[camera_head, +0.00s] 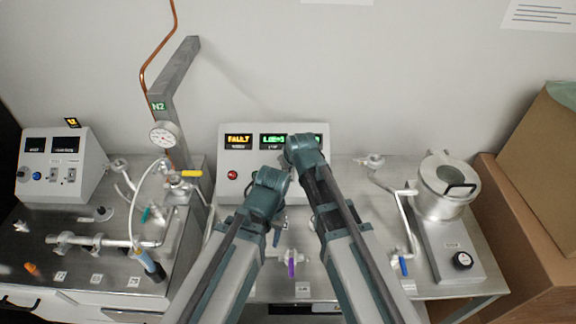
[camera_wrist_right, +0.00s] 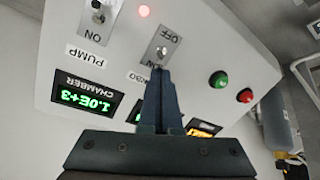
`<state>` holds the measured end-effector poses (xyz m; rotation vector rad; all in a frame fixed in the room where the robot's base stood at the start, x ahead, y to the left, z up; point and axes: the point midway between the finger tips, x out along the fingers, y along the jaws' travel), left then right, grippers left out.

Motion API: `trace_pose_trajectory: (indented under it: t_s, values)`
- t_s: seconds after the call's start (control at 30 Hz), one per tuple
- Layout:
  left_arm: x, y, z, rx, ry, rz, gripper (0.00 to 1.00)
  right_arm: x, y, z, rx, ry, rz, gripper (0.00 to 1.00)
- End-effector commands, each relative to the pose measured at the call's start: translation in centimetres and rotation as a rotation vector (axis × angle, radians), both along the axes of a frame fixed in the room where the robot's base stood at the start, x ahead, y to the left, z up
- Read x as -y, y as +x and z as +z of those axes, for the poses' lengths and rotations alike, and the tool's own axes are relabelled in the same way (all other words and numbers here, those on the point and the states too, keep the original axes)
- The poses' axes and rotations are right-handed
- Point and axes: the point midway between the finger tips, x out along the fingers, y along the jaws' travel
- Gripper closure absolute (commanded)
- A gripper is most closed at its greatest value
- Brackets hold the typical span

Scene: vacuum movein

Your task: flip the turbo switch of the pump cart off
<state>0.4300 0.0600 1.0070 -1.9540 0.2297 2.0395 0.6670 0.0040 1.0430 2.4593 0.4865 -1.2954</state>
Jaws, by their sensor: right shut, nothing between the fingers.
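The pump cart's control panel (camera_head: 226,182) stands at the back centre in the head view. In the right wrist view it appears upside down. The turbo switch (camera_wrist_right: 163,50) is on a metal plate with OFF readable at the picture's upper side; the label below is mostly covered. I cannot tell which way the lever sits. My right gripper (camera_wrist_right: 160,72) is shut and empty, its fingertips just beside this switch; contact is unclear. In the head view my arms cover this part of the panel. My left wrist is in front of the panel, its fingers not clearly visible.
The pump switch (camera_wrist_right: 98,12), a lit reddish lamp (camera_wrist_right: 143,11), a green button (camera_wrist_right: 218,80) and a red button (camera_wrist_right: 245,96) are nearby. A gauge with N2 post (camera_head: 165,135) stands left, a metal vessel (camera_head: 445,190) right, and cardboard boxes (camera_head: 545,150) far right.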

Motion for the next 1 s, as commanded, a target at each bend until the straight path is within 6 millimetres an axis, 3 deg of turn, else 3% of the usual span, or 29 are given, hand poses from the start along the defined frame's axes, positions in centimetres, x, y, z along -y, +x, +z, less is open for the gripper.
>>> trace_pose_trajectory:
  t_s: [0.37,1.0]
  values:
    - [0.0,0.0,-1.4,0.000,0.000,0.001,0.50,0.0,-0.8,-0.3,0.093,0.000,0.003,1.00]
    - [0.0,0.0,-1.9,0.000,0.000,0.001,0.50,0.0,-2.1,-0.6,0.100,0.001,0.002,1.00]
